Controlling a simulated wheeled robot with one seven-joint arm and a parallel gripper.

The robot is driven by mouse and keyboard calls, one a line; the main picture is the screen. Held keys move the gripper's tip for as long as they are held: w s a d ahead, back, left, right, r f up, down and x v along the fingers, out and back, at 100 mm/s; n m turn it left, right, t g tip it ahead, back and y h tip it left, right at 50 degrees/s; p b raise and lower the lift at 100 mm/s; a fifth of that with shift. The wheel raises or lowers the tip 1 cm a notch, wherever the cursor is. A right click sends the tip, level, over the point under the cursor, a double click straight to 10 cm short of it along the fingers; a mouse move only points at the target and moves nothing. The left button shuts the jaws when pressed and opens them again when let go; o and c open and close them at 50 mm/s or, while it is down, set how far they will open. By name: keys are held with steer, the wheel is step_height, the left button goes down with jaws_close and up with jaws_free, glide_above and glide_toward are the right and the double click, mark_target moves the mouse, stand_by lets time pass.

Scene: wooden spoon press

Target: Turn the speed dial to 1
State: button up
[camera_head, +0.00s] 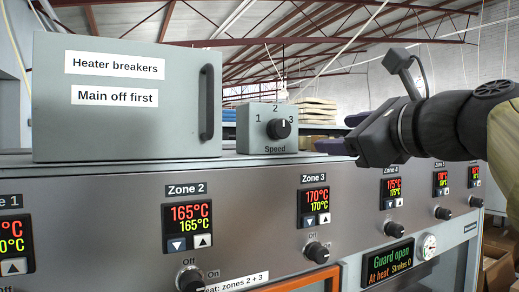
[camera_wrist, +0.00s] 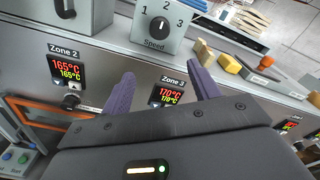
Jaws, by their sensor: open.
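The speed dial (camera_head: 279,129) is a black round knob on a small grey-green box (camera_head: 257,113) marked 1, 2, 3 and "Speed". Its white mark points roughly upward, near the 2. The dial also shows at the top of the wrist view (camera_wrist: 160,27), with the same numbers around it. My gripper (camera_head: 335,147) is to the right of the speed box and a little lower, apart from it. In the wrist view its two purple fingers (camera_wrist: 162,84) are spread with nothing between them. The dial lies beyond the fingertips, not touched.
A large "Heater breakers" box (camera_head: 125,110) with a black handle (camera_head: 208,102) stands left of the speed box. Below is the steel panel (camera_head: 255,215) with zone displays and black knobs (camera_head: 317,252). Yellow and wooden blocks (camera_wrist: 229,63) lie right of the speed box.

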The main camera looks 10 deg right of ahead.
steer(key=shift+s+a+r, duration=0.1)
steer(key=shift+s+r, duration=0.2)
steer(key=shift+r, duration=0.35)
steer(key=p, duration=1.1)
glide_toward(284, 129)
steer(key=p+x, duration=0.1)
steer(key=x, duration=0.8)
steer(key=shift+w+a+p, duration=0.1)
steer(key=shift+w+p, duration=0.25)
steer(key=shift+p, duration=0.05)
steer(key=shift+s, duration=0.1)
steer(key=c, duration=1)
